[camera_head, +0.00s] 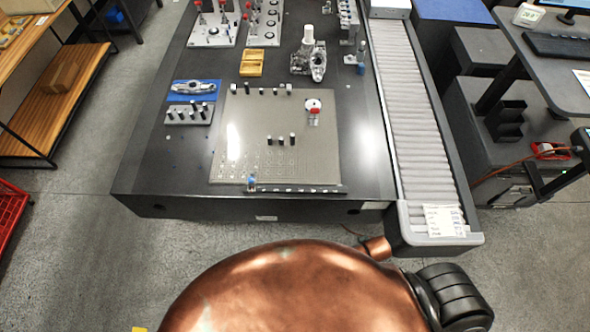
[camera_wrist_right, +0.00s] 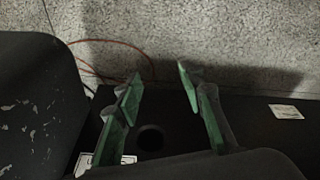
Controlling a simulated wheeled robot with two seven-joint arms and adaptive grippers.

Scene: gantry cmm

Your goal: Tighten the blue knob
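My right gripper (camera_wrist_right: 158,75) shows only in the right wrist view. Its green fingers are apart, with nothing between them, over the floor and a dark surface. No blue knob shows in that view. My left gripper is in neither view.
The dark table (camera_head: 145,165) carries a red-and-white part (camera_head: 313,112), several black pegs, yellow trays (camera_head: 251,65) and a blue tray (camera_head: 193,90). A roller conveyor (camera_head: 408,95) runs along its right side. Grey floor is open at the front left. A cable (camera_wrist_right: 115,45) lies on the floor.

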